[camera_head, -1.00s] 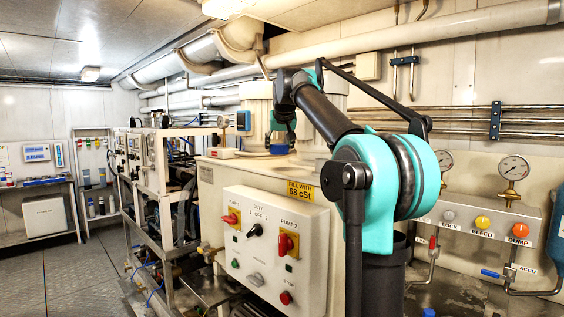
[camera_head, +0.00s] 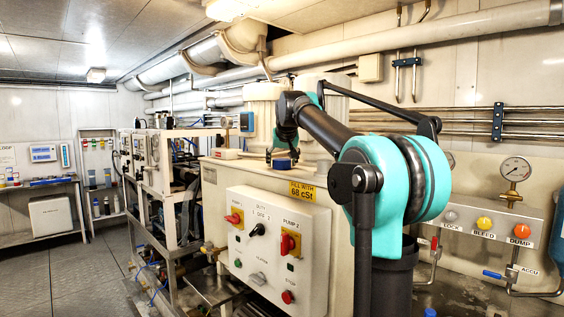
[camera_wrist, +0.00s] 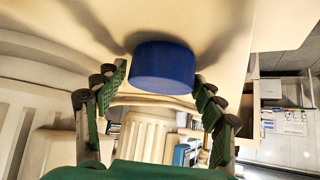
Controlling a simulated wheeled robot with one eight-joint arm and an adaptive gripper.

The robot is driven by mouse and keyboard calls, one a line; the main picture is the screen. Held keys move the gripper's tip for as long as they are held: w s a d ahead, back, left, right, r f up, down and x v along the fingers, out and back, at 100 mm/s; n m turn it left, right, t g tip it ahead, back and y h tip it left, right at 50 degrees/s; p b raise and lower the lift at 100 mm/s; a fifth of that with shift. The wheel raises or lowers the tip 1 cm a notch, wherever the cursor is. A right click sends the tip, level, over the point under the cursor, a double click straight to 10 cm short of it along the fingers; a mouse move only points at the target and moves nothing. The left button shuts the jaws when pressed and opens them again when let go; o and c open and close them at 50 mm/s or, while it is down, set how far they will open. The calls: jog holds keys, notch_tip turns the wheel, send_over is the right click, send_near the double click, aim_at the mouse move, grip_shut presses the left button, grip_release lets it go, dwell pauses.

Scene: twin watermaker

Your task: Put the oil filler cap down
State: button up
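The blue oil filler cap (camera_wrist: 163,68) sits on the cream top of the tank cabinet (camera_wrist: 225,30) in the wrist view. It also shows as a small blue disc on the cabinet top in the head view (camera_head: 283,162). My gripper (camera_wrist: 161,80) has its green fingers spread, one on each side of the cap. A narrow gap shows between each finger and the cap, so it looks unheld. In the head view my gripper (camera_head: 283,152) is small and dark, right above the cap.
A control panel (camera_head: 275,248) with red switches is on the cabinet front. Tall cream ribbed housings (camera_head: 262,105) stand behind the cabinet top. A metal rack of equipment (camera_head: 160,170) stands to the left. Gauges and valve knobs (camera_head: 484,222) line the right wall.

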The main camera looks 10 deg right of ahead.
jog(key=shift+o, duration=0.2)
jog(key=v, duration=1.2)
jog(key=shift+r, duration=0.1)
dwell(1.3)
